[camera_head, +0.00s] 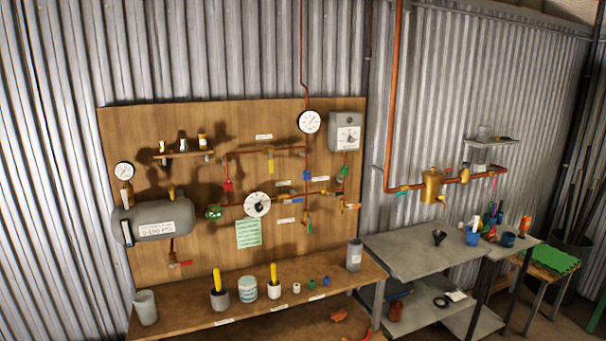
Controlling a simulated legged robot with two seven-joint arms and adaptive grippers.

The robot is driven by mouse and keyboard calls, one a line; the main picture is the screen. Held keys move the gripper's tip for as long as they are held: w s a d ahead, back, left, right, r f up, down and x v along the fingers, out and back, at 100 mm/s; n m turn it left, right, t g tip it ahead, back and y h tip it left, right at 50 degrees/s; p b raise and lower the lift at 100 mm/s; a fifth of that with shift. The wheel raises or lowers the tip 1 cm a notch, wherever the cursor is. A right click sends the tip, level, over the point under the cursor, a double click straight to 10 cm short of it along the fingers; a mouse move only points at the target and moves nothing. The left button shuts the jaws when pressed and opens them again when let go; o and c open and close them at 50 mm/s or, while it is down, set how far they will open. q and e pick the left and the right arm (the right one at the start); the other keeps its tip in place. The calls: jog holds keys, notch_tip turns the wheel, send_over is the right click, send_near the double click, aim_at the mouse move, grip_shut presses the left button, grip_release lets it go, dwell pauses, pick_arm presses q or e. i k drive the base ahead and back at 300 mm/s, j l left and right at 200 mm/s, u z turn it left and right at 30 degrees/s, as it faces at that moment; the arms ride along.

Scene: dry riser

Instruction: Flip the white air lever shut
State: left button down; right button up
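A wooden board (130,150) on the corrugated wall carries copper pipes, gauges and several small coloured levers. A yellow lever (270,161) hangs down from the upper pipe, a blue lever (293,199) lies along the middle pipe, and a green lever (309,228) hangs below it. A red lever (181,264) is under the grey tank (165,219). I cannot pick out the white air lever with certainty; small white labels sit among the pipes. Neither of my grippers is in view.
A wooden bench (335,279) under the board holds cups and yellow-handled tools. A grey metal table (400,243) stands to the right with a black funnel (438,237). A white dial (257,204) and a grey box (345,132) are on the board.

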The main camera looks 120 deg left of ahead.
aim_at(126, 196)
jog(key=j+u, duration=1.25)
jog(key=i+j+u, duration=0.1)
jog(key=j+u, duration=0.3)
jog(key=i+j+u, duration=0.15)
jog(key=j+u, duration=0.25)
jog(key=k+j+u, duration=0.1)
jog(key=u, duration=0.35)
jog(key=j+u, duration=0.25)
jog(key=u, duration=0.25)
jog(key=k+j+u, duration=0.1)
jog(key=j+u, duration=0.15)
jog(key=u, duration=0.2)
jog(key=j+u, duration=0.2)
jog(key=u, duration=0.3)
jog(key=j+u, duration=0.25)
jog(key=u, duration=0.2)
